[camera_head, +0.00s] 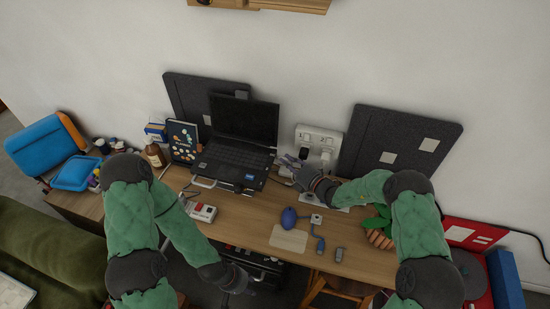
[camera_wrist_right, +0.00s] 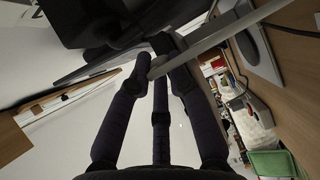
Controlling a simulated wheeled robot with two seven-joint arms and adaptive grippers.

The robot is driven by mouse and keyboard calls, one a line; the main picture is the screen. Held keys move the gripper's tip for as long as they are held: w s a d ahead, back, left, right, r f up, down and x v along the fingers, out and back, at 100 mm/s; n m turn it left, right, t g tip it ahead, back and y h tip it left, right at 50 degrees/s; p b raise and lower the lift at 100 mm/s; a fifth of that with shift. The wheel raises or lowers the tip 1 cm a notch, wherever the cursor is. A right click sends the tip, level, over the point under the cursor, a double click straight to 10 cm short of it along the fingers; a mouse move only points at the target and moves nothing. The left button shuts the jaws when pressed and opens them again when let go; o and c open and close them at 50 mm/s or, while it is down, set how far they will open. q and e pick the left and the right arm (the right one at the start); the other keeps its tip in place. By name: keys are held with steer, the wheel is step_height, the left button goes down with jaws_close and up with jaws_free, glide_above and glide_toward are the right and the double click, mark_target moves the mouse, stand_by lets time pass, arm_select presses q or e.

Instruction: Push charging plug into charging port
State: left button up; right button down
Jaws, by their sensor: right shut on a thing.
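My right gripper (camera_head: 290,162) is between the right side of the open laptop (camera_head: 238,160) and the white socket panel (camera_head: 318,136). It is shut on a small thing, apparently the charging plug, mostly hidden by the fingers. In the right wrist view the fingertips (camera_wrist_right: 158,62) close together beside a thin grey edge. The charging port cannot be made out, and I cannot tell whether the plug touches it. A black plug (camera_head: 303,152) and a white adapter (camera_head: 326,155) sit at the panel. My left gripper (camera_head: 240,285) hangs low at the desk's front edge; its jaws are unclear.
Dark boards (camera_head: 400,143) lean against the wall.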

steer(key=shift+w+a, duration=0.25)
steer(key=shift+a, duration=0.65)
stand_by(0.6)
steer(key=c, duration=1.1)
jaws_free()
steer(key=shift+d, duration=0.1)
steer(key=v, duration=0.7)
steer(key=shift+s+d, duration=0.15)
